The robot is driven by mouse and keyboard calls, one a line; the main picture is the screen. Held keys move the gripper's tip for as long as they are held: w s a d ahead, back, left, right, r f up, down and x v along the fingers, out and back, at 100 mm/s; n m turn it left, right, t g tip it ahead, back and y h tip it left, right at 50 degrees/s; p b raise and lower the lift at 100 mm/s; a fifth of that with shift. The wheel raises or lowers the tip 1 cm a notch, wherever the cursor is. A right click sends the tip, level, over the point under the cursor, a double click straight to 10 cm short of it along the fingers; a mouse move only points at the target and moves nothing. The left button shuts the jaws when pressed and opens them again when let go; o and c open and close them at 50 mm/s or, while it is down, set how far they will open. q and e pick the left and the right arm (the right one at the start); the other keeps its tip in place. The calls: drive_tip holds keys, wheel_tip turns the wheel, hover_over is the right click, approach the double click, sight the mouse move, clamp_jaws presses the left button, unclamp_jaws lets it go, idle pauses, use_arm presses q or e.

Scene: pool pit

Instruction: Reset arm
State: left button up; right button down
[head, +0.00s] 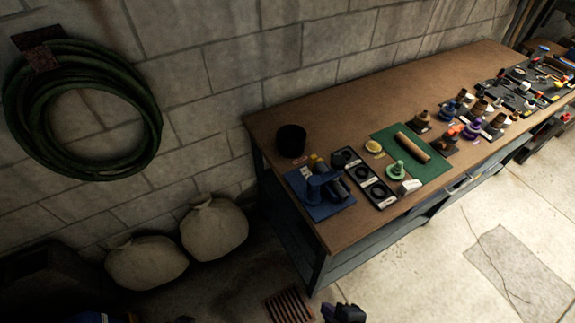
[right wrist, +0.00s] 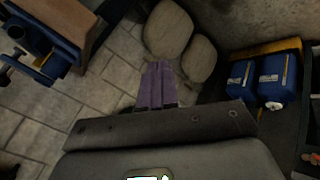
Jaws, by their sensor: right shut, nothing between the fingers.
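My right gripper (head: 343,312) shows at the bottom edge of the head view, in front of the workbench and over the floor. In the right wrist view its two purplish fingers (right wrist: 157,87) lie side by side, shut with nothing between them. They point toward two pale sacks and touch nothing that I can see. A small dark shape at the bottom edge of the head view may be my left gripper, but too little of it shows to tell its state.
The workbench (head: 262,120) holds a blue vise-like tool (head: 322,190), a black cup (head: 291,141), a green mat (head: 432,168) and several fittings. Pale sacks (head: 214,228) lie by the wall below a coiled hose (head: 148,110). Blue jugs (right wrist: 278,77) stand right in the wrist view. A floor grate (head: 289,305) lies near the bench.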

drive_tip(key=s+d+m+g+h, duration=0.3)
drive_tip(key=s+d+m+h, duration=0.1)
drive_tip(key=d+m, duration=0.9)
wheel_tip(320, 180, up, 29)
drive_tip(key=a+m+p, duration=0.1)
drive_tip(key=m+p, duration=0.1)
drive_tip(key=p, duration=2.7)
wheel_tip(320, 180, down, 37)
drive_tip(key=b, duration=3.6)
drive_tip(key=shift+s+a+b, duration=0.2)
drive_tip(key=shift+s+b, duration=0.15)
drive_tip(key=shift+s, duration=0.05)
drive_tip(key=shift+r, duration=0.2)
